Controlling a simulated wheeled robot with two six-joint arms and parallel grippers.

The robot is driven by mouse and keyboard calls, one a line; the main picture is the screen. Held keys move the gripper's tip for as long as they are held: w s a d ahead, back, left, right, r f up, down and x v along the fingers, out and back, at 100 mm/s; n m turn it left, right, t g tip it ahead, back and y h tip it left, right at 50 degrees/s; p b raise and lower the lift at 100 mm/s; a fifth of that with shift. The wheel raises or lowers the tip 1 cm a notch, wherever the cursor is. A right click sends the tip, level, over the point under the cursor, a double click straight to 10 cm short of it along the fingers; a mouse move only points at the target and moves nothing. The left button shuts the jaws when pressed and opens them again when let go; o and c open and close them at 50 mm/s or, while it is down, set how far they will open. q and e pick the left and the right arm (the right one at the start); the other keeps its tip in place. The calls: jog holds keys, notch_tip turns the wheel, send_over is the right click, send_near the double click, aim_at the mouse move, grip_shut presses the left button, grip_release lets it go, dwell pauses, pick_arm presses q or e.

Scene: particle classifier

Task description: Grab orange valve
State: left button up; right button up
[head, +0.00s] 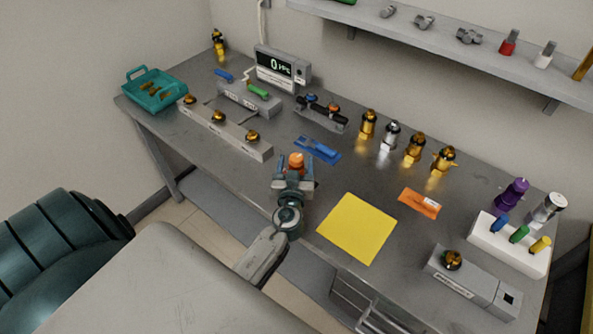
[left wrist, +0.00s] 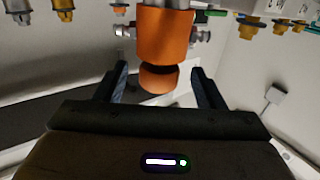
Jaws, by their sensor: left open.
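The orange valve (head: 296,160) is at the front edge of the grey table, right at the tips of my left gripper (head: 294,181). In the left wrist view the orange valve (left wrist: 164,36) has a thick orange body with a rounded orange knob and metal side fittings. The open fingers of my left gripper (left wrist: 158,78) stand on either side of the knob, with gaps visible. Whether the valve touches the table is hidden by the gripper. My right gripper is not in view.
A blue tool (head: 317,150) lies just behind the valve. A yellow sheet (head: 358,229) lies to the right. Several brass and silver fittings (head: 414,148) stand farther back. A grey block with brass knobs (head: 226,130) is at left, near a teal basket (head: 153,100).

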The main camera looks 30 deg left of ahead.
aim_at(297, 154)
pick_arm(q)
jog(key=p+x, duration=0.1)
jog(key=x, duration=0.2)
jog(key=shift+w, duration=0.25)
grip_shut()
